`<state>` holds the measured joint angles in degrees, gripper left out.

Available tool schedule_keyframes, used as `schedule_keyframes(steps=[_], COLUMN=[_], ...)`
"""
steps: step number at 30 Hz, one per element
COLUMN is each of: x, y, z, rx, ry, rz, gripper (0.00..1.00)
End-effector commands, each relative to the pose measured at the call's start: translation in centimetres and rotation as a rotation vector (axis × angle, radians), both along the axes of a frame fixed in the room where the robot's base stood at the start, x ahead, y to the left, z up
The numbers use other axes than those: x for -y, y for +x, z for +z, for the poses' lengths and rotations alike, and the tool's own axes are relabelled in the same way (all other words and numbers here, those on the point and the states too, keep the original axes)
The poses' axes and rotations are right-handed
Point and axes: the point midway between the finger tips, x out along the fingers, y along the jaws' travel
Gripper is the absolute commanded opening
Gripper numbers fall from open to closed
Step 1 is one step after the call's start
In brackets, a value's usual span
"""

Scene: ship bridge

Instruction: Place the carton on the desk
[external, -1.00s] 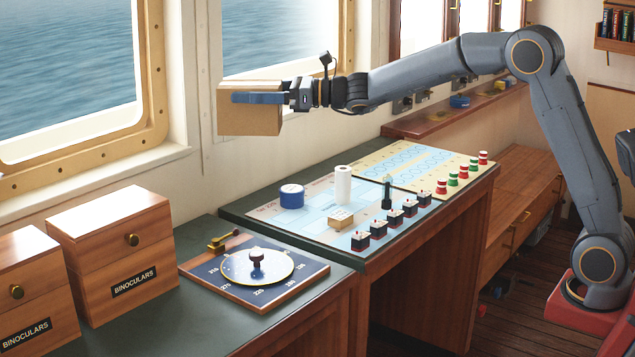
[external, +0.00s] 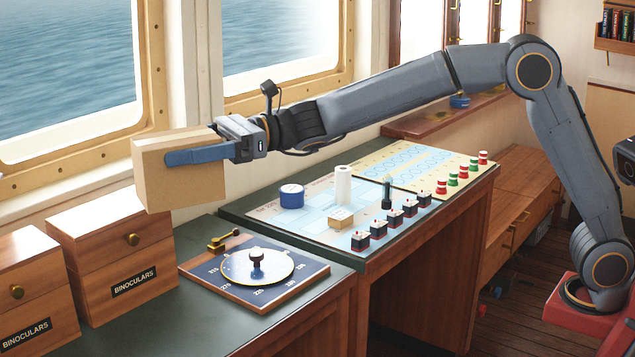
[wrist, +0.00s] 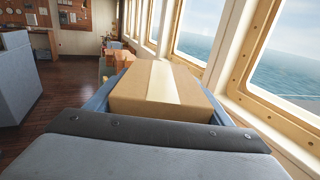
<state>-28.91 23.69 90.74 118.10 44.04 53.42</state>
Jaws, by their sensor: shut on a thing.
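The carton (external: 180,182) is a plain brown cardboard box, held in the air at the left in the external view. My gripper (external: 199,154) is shut on it, with one blue finger along its near side. In the wrist view the carton (wrist: 158,90) sits between the two blue fingers, with a pale tape strip along its top. The desk (external: 150,315) has a dark green top and wooden sides. The carton is above the desk's back part, close to the window wall and near the binocular boxes. It appears clear of the desk.
Two wooden binocular boxes (external: 113,253) (external: 35,288) stand on the desk at left. A compass dial board (external: 254,268) with a brass lever lies to their right. A chart panel (external: 345,212) holds small items further right. The green strip in front of the boxes is bare.

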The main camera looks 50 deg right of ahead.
Motion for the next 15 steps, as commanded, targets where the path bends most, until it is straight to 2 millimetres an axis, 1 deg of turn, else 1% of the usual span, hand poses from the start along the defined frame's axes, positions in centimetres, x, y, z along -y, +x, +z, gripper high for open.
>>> schedule_keyframes(steps=[1, 2, 3, 5, 6, 8, 14, 15], x=[-0.9, -1.0, -0.8, -0.8, -0.8, -0.8, -0.7, -0.7], y=[-0.7, -0.8, -0.7, -0.6, -0.6, -0.6, -0.6, -0.6], z=[0.1, -0.4, -1.5, -2.7, -3.7, -5.1, -11.2, -12.7], rx=[0.001, -0.002, -0.005, -0.005, -0.006, -0.005, -0.006, -0.007], ry=[0.001, 0.000, -0.002, -0.001, -0.002, -0.001, -0.002, -0.002], rz=[0.015, 0.018, 0.015, 0.014, 0.014, 0.014, 0.013, 0.013], gripper=[0.43, 0.43, 0.43, 0.43, 0.43, 0.43, 0.43, 0.43])
